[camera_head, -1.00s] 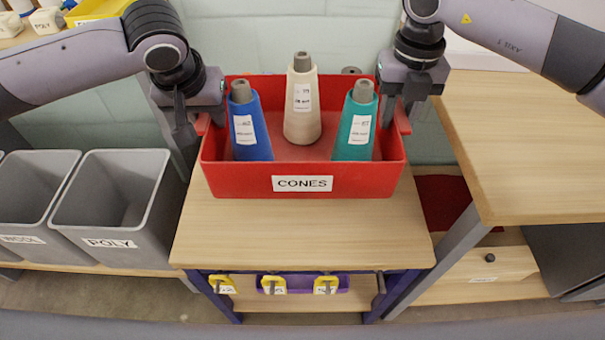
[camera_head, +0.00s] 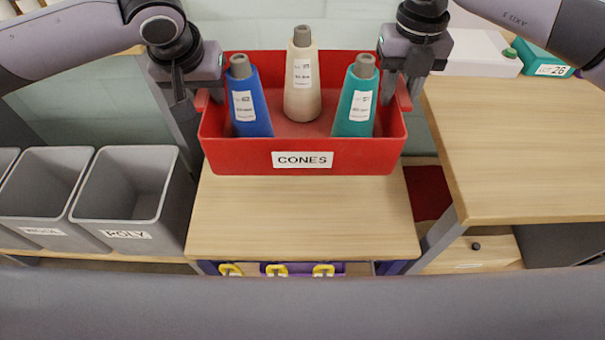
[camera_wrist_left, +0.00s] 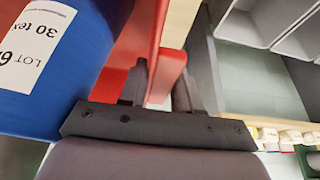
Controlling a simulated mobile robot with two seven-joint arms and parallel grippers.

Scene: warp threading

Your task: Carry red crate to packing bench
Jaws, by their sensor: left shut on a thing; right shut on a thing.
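The red crate (camera_head: 230,157), labelled CONES, holds a blue cone (camera_head: 249,107), a cream cone (camera_head: 302,82) and a teal cone (camera_head: 355,105), all standing upright. My left gripper (camera_head: 195,102) is shut on the crate's left side. In the left wrist view my left gripper (camera_wrist_left: 162,85) has the red crate wall (camera_wrist_left: 165,72) between its fingers, with the blue cone (camera_wrist_left: 40,75) beside it. My right gripper (camera_head: 400,90) is shut on the crate's right side. The crate appears raised over the small wooden table (camera_head: 300,225); its underside is hidden.
Grey bins (camera_head: 130,190), one labelled POLY, stand at left. Yellow-handled items (camera_head: 277,270) show below the table.

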